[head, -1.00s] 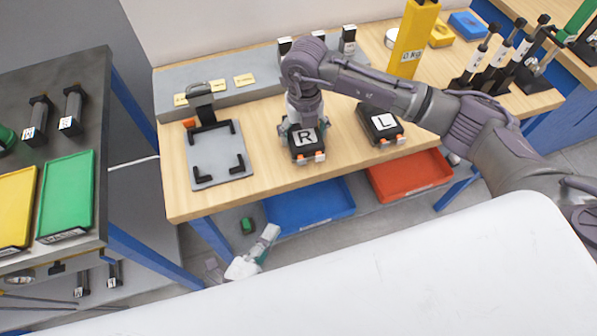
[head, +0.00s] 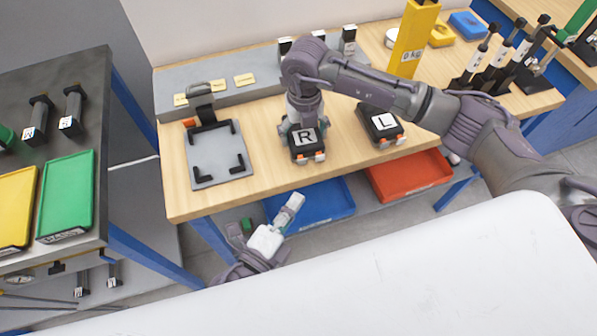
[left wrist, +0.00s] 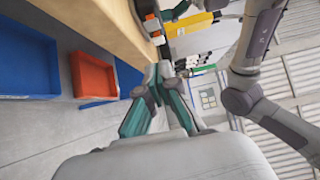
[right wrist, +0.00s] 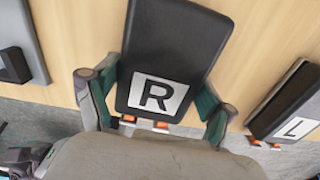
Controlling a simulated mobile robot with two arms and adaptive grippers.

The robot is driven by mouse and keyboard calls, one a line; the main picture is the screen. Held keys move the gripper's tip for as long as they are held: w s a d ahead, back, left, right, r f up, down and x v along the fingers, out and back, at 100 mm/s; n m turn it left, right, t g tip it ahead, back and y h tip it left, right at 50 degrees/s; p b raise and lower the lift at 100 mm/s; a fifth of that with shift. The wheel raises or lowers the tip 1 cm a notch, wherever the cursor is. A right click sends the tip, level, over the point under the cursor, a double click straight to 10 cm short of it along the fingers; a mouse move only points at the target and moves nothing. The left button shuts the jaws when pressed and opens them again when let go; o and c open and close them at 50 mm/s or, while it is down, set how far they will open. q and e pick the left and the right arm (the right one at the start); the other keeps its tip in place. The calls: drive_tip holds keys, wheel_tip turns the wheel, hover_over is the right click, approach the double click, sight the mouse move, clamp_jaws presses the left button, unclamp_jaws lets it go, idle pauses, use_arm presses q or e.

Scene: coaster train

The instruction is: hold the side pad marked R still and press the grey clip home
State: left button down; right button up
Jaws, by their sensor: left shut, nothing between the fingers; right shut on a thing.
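The black side pad marked R (head: 308,152) lies on the wooden bench, its letter facing up. My right gripper (head: 297,128) comes down from above and is shut on this pad. In the right wrist view its fingers (right wrist: 158,108) sit on both sides of the pad (right wrist: 172,40). Small orange and pale pieces (head: 312,158) show at the pad's front edge; I cannot clearly tell the grey clip among them. My left gripper (head: 294,203) is shut and empty, in front of the bench and apart from the pad. Its closed fingertips show in the left wrist view (left wrist: 163,70).
A similar pad marked L (head: 381,125) lies to the right. A grey plate with black corner brackets (head: 218,155) lies to the left. Blue (head: 318,208) and red (head: 410,180) bins stand below the bench front. A yellow post (head: 412,45) stands behind.

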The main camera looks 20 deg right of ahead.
sight(299, 179)
use_arm(q)
drive_tip(key=w+d, duration=0.2)
drive_tip(key=w, duration=0.1)
drive_tip(key=w+d, duration=0.1)
drive_tip(key=w, duration=0.1)
drive_tip(key=shift+w, duration=0.8)
